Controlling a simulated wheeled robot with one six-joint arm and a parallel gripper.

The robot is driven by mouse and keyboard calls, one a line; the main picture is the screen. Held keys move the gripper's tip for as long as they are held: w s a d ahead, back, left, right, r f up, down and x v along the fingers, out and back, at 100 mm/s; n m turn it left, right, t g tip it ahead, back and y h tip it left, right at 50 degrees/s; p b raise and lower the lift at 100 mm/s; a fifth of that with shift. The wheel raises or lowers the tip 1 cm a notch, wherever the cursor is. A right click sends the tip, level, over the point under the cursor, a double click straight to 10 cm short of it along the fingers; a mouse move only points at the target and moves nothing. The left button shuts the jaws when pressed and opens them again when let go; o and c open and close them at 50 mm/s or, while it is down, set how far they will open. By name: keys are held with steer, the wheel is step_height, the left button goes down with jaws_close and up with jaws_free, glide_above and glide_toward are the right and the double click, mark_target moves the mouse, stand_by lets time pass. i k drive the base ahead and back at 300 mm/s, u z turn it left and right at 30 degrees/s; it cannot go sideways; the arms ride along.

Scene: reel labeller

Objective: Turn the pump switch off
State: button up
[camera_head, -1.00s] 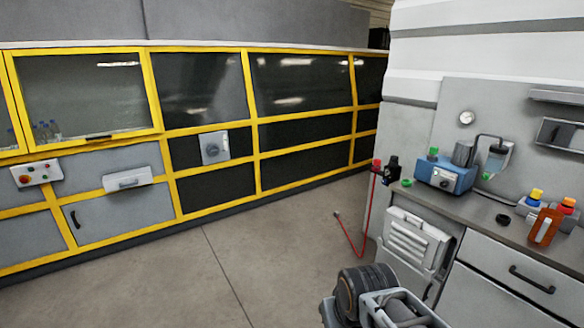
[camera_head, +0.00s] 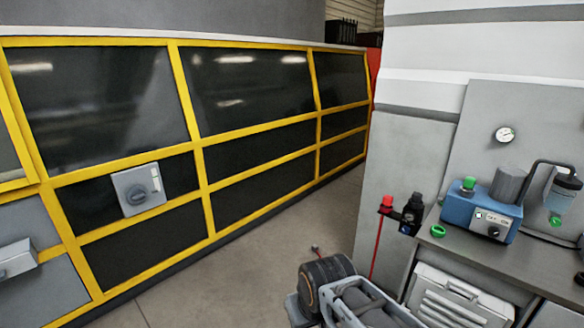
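A blue pump unit (camera_head: 458,213) stands on the grey counter at the right in the head view. Its front has a pale label panel with a black knob (camera_head: 493,231), probably the pump switch; its setting is too small to read. A grey cylinder (camera_head: 508,183) and a green-capped fitting (camera_head: 468,184) sit on top. A dark tube runs from it to a clear bottle (camera_head: 562,193). Part of my arm shows at the bottom centre, left of and below the counter, apart from the pump. My gripper's fingers are not visible.
A red and black valve fitting (camera_head: 411,212) with a red hose is at the counter's left end, near a green ring (camera_head: 438,231). A pressure gauge (camera_head: 505,134) is on the wall. A yellow-framed machine with a grey rotary switch (camera_head: 140,190) lines the left. Floor between is clear.

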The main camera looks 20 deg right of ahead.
mark_target(493, 232)
steer(key=z, duration=0.45)
steer(key=i, duration=1.2)
steer(key=z, duration=1.45)
steer(key=i, duration=0.9)
steer(key=z, duration=0.5)
